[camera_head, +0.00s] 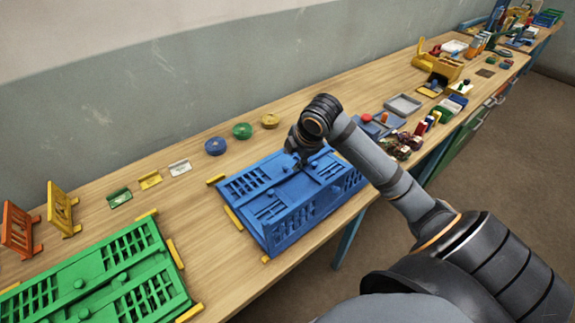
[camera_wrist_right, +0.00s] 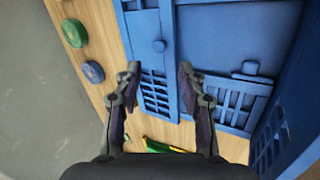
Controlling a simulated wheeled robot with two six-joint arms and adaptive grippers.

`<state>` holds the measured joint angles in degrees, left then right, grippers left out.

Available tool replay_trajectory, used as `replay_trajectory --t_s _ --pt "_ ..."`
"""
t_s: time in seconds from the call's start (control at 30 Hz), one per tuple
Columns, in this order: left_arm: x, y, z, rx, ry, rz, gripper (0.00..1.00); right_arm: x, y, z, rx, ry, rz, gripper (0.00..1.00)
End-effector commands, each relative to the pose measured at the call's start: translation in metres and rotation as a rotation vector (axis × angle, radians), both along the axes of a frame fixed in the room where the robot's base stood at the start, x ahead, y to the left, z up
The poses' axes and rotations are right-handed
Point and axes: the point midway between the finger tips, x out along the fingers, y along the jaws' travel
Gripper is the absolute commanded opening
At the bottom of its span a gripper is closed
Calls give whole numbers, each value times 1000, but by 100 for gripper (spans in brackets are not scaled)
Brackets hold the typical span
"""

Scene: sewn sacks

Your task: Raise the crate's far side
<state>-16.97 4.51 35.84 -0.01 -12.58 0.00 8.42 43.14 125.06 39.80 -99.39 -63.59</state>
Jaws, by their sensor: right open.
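The blue crate (camera_head: 258,221) stands on the wooden table in the head view. Its near side (camera_head: 300,216) is upright; it shows at the right of the wrist view (camera_wrist_right: 290,125). The far side (camera_head: 247,182) appears folded down flat, with slotted windows and a small knob (camera_wrist_right: 158,46). My right gripper (camera_head: 296,154) is at the crate's far edge. In the wrist view its fingers (camera_wrist_right: 158,72) are apart, over a slotted panel of the far side, with nothing between the tips. Whether the fingers touch the panel cannot be told. My left gripper is not in view.
A green folded crate (camera_head: 140,262) lies to the left. Blue (camera_head: 215,146), green (camera_head: 242,131) and yellow (camera_head: 270,121) discs lie behind the blue crate, near the wall. Yellow strips (camera_head: 233,218) flank the crate. A grey tray (camera_head: 403,104) and small items stand to the right.

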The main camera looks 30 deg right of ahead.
Motion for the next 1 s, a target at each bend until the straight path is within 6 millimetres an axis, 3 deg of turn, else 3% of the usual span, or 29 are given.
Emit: replay_trajectory --t_s 0.1,0.3,0.7,1.0 --pt "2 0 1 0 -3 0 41 11 1 -25 8 4 -2 41" --pt "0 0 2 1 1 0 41 27 -1 -55 2 1 -2 41" --pt "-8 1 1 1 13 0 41 32 -2 -66 -1 -1 0 41" --pt "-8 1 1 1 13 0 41 32 -2 -65 -1 0 0 0"
